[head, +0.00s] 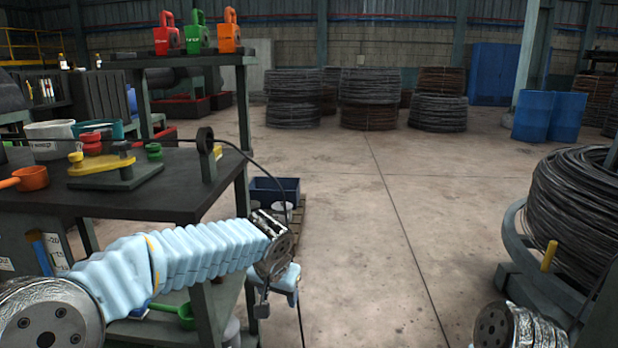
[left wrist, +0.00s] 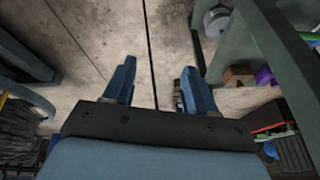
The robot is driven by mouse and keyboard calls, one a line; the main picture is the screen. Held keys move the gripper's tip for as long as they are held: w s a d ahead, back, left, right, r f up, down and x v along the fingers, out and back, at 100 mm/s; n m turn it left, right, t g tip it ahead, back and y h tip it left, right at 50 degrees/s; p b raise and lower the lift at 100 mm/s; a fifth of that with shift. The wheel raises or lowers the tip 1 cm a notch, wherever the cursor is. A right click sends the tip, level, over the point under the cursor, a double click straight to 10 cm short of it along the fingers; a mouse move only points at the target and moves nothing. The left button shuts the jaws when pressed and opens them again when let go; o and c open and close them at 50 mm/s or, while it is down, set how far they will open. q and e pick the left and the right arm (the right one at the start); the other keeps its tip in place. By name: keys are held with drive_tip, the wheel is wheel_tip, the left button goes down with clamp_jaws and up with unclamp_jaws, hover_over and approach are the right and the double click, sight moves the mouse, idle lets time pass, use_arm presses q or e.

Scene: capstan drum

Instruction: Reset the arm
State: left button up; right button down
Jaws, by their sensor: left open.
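My left arm, in a pale blue ribbed sleeve, reaches in from the left in the head view, in front of the dark workbench. My left gripper (head: 277,299) hangs beyond the bench's right end, low over the floor. In the left wrist view its two blue fingers (left wrist: 155,88) are spread apart with nothing between them but bare floor and a thin dark cable further off. Of my right arm only a silvery joint shows at the bottom right of the head view; its gripper is out of view.
The workbench (head: 150,207) carries a yellow-topped fixture (head: 100,165) and an orange scoop (head: 27,178). A black cable (head: 262,165) runs off its right end. A blue bin (head: 273,192) sits behind my gripper. A large wire coil (head: 575,205) stands right. The middle floor is clear.

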use_arm(q)
drive_tip(key=s+f+g+h, duration=0.2)
drive_tip(key=s+f, duration=0.2)
drive_tip(key=f, duration=1.2)
drive_tip(key=s+a+f+n+g+h, duration=0.1)
drive_tip(key=s+a+f+n, duration=0.1)
drive_tip(key=s+f, duration=0.9)
drive_tip(key=s+a+f+n+g+h, duration=0.1)
drive_tip(key=s+a+f+n, duration=0.1)
drive_tip(key=s+f, duration=0.9)
drive_tip(key=shift+s+n, duration=0.4)
drive_tip(key=shift+n, duration=0.2)
drive_tip(key=shift+f, duration=0.1)
